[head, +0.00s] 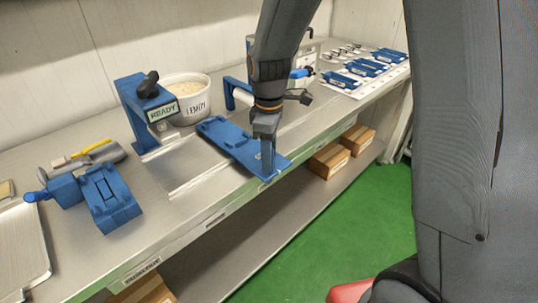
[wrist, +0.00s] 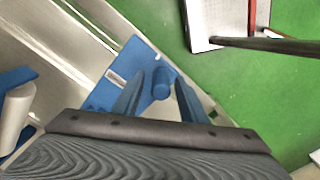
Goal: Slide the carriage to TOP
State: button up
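A flat blue plate (head: 232,143), which looks like the carriage, lies slantwise across the metal bench. My gripper (head: 267,170) is over its near right end, pointing down. In the wrist view the plate (wrist: 118,66) has a pale slot or label and an upright blue peg (wrist: 161,84). My gripper (wrist: 158,88) has its two fingers apart, one on each side of the peg, with gaps visible. The peg is hidden in the head view. No TOP marking is readable.
A blue stand with a READY sign (head: 163,111) and a white tub (head: 190,98) stand behind the plate. A blue device (head: 107,196) sits at left. Several blue pieces (head: 365,67) lie at the far right. Cardboard boxes (head: 330,158) are on the lower shelf. Green floor lies in front.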

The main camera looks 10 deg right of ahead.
jog(key=shift+r+b, duration=0.8)
jog(key=shift+r, duration=3.1)
jog(key=s+d+f+m+t, duration=0.1)
jog(key=s+d+f+m, duration=0.6)
jog(key=s+m, duration=0.5)
jog(key=d+m, duration=0.1)
jog(key=d, duration=0.1)
jog(key=shift+s+d+m, duration=0.3)
jog(key=shift+s+d, duration=0.05)
jog(key=shift+s, duration=0.05)
